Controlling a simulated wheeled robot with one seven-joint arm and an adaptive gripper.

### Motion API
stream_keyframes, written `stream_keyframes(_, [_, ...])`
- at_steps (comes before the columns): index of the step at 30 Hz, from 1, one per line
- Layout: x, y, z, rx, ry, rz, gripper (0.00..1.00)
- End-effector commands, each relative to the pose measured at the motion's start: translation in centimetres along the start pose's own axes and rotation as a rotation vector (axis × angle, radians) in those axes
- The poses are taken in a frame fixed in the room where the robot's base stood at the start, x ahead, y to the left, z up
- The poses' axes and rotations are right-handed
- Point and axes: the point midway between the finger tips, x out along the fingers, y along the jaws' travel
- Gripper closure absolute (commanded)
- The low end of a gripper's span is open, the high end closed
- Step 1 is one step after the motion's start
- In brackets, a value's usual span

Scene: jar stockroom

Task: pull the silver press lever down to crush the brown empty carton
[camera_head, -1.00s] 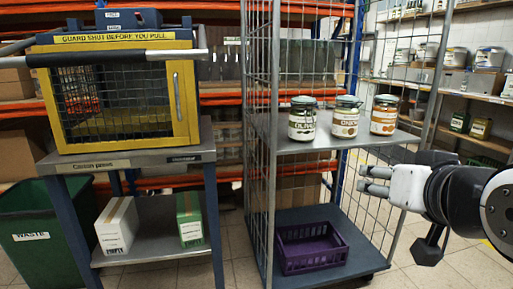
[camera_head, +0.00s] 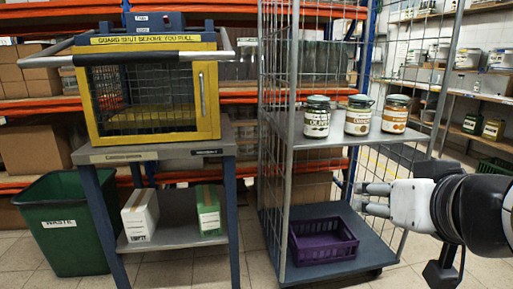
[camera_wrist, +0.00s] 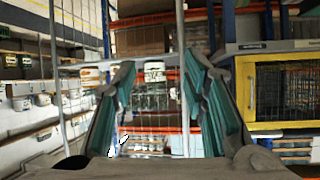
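The press is a yellow-framed cage (camera_head: 211,100) on a grey-topped stand at the left. A pale carton (camera_head: 139,222) with a tan top, marked EMPTY, stands on the stand's lower shelf. My gripper (camera_head: 376,198) is at the right, far from the lever. In the wrist view its fingers (camera_wrist: 159,64) are apart with nothing between them. The press (camera_wrist: 243,95) shows there at the right.
A green carton (camera_head: 209,210) stands beside the pale one. A green waste bin (camera_head: 65,225) is at the far left. A mesh-sided trolley (camera_head: 289,195) with several jars and a purple crate (camera_head: 321,242) stands between the press and my gripper. Tiled floor shows in front.

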Motion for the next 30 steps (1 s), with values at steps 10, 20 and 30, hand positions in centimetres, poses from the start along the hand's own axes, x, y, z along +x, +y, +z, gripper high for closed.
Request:
stream_keyframes(10, [-1.7,0.2,6.9,-0.014,-0.313,0.011,0.6])
stream_keyframes(20, [-8.7,0.9,16.2,-0.025,-0.814,0.047,0.6])
stream_keyframes(30, [-14.2,1.2,17.5,-0.029,-1.046,0.07,0.6])
